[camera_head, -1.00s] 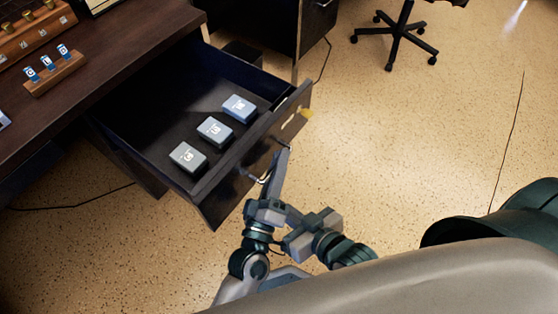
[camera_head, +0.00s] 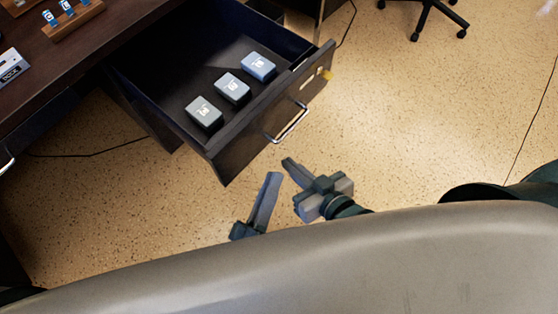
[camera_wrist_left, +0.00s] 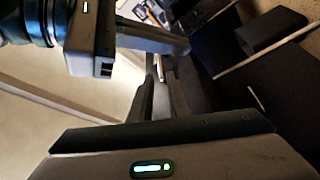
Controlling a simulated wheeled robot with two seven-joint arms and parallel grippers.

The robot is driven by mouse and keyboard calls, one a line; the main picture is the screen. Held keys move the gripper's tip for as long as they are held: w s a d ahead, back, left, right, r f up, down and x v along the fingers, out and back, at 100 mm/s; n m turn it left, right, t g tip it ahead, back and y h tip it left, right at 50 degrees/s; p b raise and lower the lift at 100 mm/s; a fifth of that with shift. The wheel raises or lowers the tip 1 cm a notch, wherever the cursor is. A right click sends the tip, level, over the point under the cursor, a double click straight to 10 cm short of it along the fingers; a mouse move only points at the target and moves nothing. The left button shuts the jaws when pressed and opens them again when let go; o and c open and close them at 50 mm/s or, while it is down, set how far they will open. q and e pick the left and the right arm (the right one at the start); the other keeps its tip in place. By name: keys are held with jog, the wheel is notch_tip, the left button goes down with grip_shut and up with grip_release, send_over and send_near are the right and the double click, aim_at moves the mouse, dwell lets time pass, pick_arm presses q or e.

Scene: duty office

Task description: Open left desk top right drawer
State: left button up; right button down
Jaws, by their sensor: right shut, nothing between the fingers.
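The left desk (camera_head: 50,80) is at the upper left in the head view. Its top right drawer (camera_head: 232,148) is pulled well out, showing its dark interior. The drawer's silver bar handle (camera_head: 289,123) is on the front and is clear of both grippers. My left gripper (camera_head: 271,179) is below the handle, apart from it; its fingers overlap in this view, so the gap is unclear. My right gripper (camera_head: 289,164) is just right of it, shut and empty, its tip short of the handle. The left wrist view shows the right gripper (camera_wrist_left: 150,40) close by.
Several pale boxes, including a grey box (camera_head: 204,112) and a blue box (camera_head: 259,66), lie in the drawer. A wooden holder (camera_head: 73,20) stands on the desk. A chair base (camera_head: 428,15) is at the upper right. Speckled floor right of the drawer is clear.

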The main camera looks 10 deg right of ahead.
pick_arm(q)
jog(key=shift+v, duration=1.1)
